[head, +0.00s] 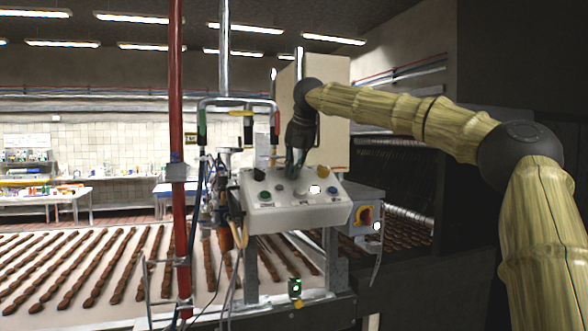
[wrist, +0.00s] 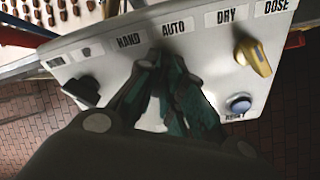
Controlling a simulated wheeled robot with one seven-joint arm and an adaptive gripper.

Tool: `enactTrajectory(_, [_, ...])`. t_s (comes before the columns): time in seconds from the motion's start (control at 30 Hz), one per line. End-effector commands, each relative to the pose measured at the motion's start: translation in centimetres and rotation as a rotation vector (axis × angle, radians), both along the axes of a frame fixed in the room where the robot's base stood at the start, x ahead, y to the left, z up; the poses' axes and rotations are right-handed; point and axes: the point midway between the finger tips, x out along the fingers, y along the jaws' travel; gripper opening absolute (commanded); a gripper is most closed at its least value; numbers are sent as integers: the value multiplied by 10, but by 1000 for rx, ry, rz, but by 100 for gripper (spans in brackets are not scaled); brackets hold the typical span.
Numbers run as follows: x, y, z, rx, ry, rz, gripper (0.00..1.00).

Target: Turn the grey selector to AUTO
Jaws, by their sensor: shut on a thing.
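The white control box (head: 295,217) stands on a metal post in the head view. Its sloping panel (wrist: 110,50) fills the upper wrist view, with the labels HAND, AUTO, DRY and DOSE. My gripper (head: 292,172) reaches down onto the back middle of the panel. In the wrist view my gripper's (wrist: 166,62) dark green fingers are shut just below the HAND and AUTO labels. The grey selector is hidden between or behind the fingers, and I cannot tell which way it points.
A yellow selector (wrist: 252,55) sits below DRY and DOSE, right of my fingers. A blue button (wrist: 238,104) is by the RESET label. A black knob (wrist: 80,91) is at left. A red pole (head: 178,120) rises left of the box, beside a conveyor (head: 40,290) with brown bars.

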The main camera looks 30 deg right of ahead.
Motion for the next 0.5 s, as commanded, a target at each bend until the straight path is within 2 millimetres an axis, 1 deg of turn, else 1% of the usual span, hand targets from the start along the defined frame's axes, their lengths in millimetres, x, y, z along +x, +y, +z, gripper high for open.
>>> enactTrajectory(0.03, [0, -1, -7, 0, 10, -1, 0])
enactTrajectory(0.17, [0, -1, -7, 1, 11, -1, 0])
enactTrajectory(0.2, [0, -1, -7, 1, 11, -1, 17])
enactTrajectory(0.27, [0, -1, -7, 0, 10, -1, 28])
enactTrajectory(0.3, [0, -1, -7, 0, 10, -1, 31])
enactTrajectory(0.5, [0, -1, -5, 0, 7, 0, 31])
